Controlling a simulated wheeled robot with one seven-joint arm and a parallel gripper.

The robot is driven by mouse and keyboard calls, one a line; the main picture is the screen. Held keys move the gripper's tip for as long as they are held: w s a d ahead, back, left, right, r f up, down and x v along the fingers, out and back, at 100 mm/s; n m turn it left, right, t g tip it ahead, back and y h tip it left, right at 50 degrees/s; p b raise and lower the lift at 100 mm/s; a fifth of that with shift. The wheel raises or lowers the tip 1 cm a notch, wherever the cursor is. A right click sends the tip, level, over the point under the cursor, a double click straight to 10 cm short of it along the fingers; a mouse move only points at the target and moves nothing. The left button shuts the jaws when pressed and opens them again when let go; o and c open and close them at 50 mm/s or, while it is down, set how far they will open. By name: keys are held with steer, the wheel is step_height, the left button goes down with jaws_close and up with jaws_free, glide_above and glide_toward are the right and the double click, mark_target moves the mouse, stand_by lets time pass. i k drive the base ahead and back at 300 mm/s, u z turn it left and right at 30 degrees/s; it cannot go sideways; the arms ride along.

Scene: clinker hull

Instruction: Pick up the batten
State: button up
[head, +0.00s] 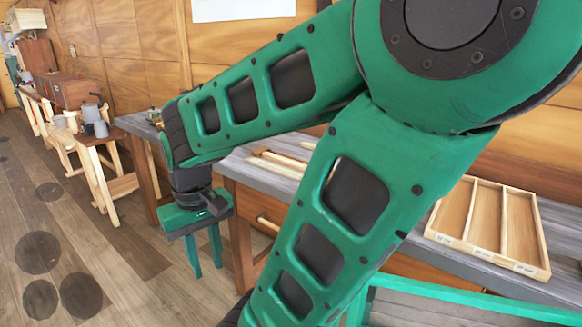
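My gripper (205,258) hangs at the left of the head view, with its two green fingers pointing down. The fingers stand apart with nothing between them, in front of the bench's near side. Several pale wooden strips (278,164) lie on the grey bench top (237,165), to the right of my gripper. One of them may be the batten; I cannot tell which. My green arm hides part of the bench and perhaps part of the strips.
A wooden tray with long compartments (488,222) sits on the bench at the right. A sawhorse-like wooden stand (108,180) holds grey cans (98,120) at the left. Brown boxes (75,92) stand farther back. The plank floor at the left is open.

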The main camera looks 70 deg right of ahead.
mark_target(291, 162)
steer(key=u, duration=0.05)
steer(key=i, duration=3.3)
steer(key=z, duration=3.2)
steer(key=i, duration=0.15)
steer(key=z, duration=1.15)
